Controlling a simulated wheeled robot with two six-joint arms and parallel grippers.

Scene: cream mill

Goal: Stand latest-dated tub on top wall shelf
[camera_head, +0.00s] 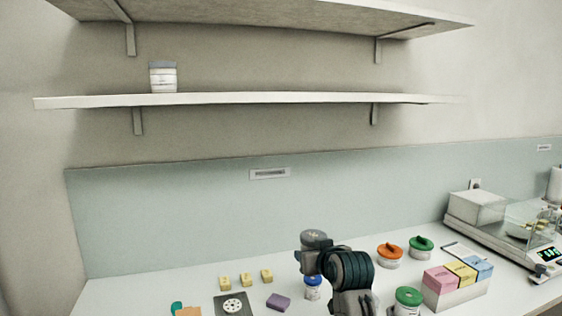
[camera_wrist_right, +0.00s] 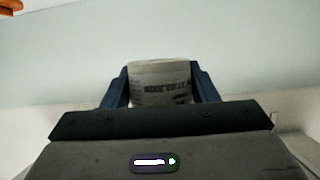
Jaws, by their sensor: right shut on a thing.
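My right gripper (camera_head: 313,243) is above the counter, right of the middle in the head view. It is shut on a pale tub (camera_wrist_right: 160,82), which sits between the two blue fingers in the right wrist view. Printed text shows on the tub's side, but I cannot read a date. In the head view the arm partly hides this tub. Two wall shelves are above: the top shelf (camera_head: 270,20) is seen from beneath, so its upper surface is hidden. A tub with a grey lid (camera_head: 163,78) stands upright on the lower shelf (camera_head: 270,99). My left gripper is not in view.
On the counter (camera_head: 130,290) are tubs with orange (camera_head: 390,254), green (camera_head: 421,247), green (camera_head: 408,299) and blue (camera_head: 313,289) lids. Coloured boxes (camera_head: 455,283) and a scale (camera_head: 515,235) stand right. Small yellow blocks (camera_head: 245,279) lie left. Most of the lower shelf is clear.

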